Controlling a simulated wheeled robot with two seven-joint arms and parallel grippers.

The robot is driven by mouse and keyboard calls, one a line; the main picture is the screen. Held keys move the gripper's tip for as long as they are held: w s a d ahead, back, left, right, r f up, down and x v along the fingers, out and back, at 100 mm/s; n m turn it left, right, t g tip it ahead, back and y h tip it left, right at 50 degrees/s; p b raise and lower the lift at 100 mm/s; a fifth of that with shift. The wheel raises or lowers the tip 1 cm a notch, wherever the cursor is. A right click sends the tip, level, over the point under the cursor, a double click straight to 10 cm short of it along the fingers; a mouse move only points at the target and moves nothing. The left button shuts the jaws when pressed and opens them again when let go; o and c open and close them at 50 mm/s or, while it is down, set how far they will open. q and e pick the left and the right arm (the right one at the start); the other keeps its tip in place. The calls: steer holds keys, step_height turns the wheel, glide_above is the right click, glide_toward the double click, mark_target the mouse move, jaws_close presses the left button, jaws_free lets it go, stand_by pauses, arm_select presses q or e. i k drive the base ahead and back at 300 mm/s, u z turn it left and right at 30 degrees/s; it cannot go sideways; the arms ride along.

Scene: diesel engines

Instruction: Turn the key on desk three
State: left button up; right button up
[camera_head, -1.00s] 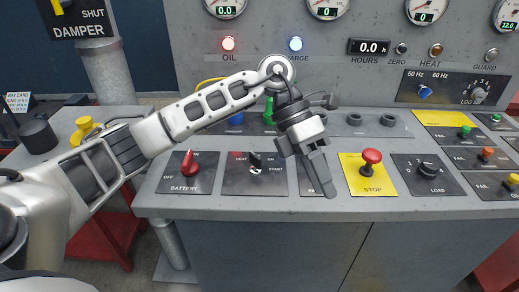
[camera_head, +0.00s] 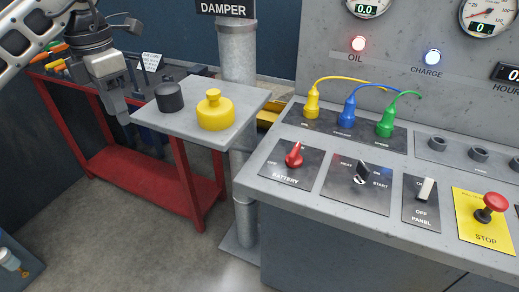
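The black key switch (camera_head: 362,173) sits on a dark plate marked HEAT and START on the grey desk (camera_head: 300,195). Its grip is tilted, and nothing touches it. My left gripper (camera_head: 125,112) hangs at the upper left, well to the left of the key. It points down near the left edge of a small grey shelf. Its fingers look close together, but I cannot tell if they are fully shut. My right gripper is not in view.
The red battery switch (camera_head: 293,157) is left of the key, the white panel switch (camera_head: 426,190) and red stop button (camera_head: 490,205) right. Yellow, blue and green cable plugs (camera_head: 347,112) stand behind. A yellow knob (camera_head: 214,112) and black cylinder (camera_head: 169,97) stand on the shelf (camera_head: 190,123).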

mark_target(359, 179)
steer(key=u, duration=1)
steer(key=k, duration=0.6)
steer(key=z, duration=2.15)
steer(key=i, duration=0.5)
steer(key=u, duration=0.05)
